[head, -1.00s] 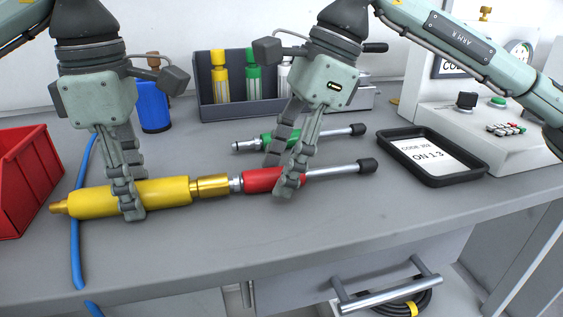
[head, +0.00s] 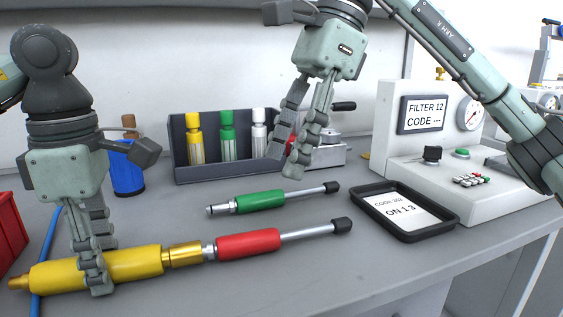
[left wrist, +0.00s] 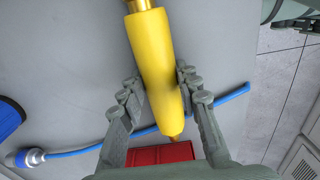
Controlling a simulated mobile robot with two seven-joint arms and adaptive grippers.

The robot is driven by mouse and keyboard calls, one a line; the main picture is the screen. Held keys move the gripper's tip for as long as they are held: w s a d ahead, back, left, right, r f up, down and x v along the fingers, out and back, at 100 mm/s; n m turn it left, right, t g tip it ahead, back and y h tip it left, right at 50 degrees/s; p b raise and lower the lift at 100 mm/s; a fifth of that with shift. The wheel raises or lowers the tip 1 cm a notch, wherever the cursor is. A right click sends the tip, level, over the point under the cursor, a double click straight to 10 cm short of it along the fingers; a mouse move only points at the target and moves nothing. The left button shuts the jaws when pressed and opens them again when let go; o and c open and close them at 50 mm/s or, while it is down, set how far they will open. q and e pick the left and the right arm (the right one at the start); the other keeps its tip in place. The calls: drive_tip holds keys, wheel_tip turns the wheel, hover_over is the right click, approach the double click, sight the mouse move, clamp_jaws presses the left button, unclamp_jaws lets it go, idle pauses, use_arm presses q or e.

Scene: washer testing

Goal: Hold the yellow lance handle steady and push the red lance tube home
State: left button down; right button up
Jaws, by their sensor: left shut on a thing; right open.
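The yellow lance handle (head: 130,264) lies on the bench at the front left, its brass collar (head: 184,254) facing right. My left gripper (head: 98,278) is shut on the handle; in the left wrist view the yellow handle (left wrist: 155,70) lies between its fingers (left wrist: 156,105). The red lance tube (head: 248,243) lies in line with the handle, its metal end meeting the brass collar. How deep it sits inside is hidden. Its silver rod ends in a black tip (head: 341,226). My right gripper (head: 293,160) is open and empty, raised above and behind the tubes.
A green lance tube (head: 260,200) lies behind the red one. A black tray (head: 437,236) with a code card is at right, before a white test panel (head: 425,165). A dark rack (head: 180,165) of coloured cylinders and a blue bottle (head: 126,177) stand behind. A blue hose (head: 46,250) passes under the handle.

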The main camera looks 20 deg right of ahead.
use_arm(q)
drive_tip(key=c, duration=1)
unclamp_jaws()
wheel_tip(320, 180, up, 12)
drive_tip(key=shift+s, duration=0.1)
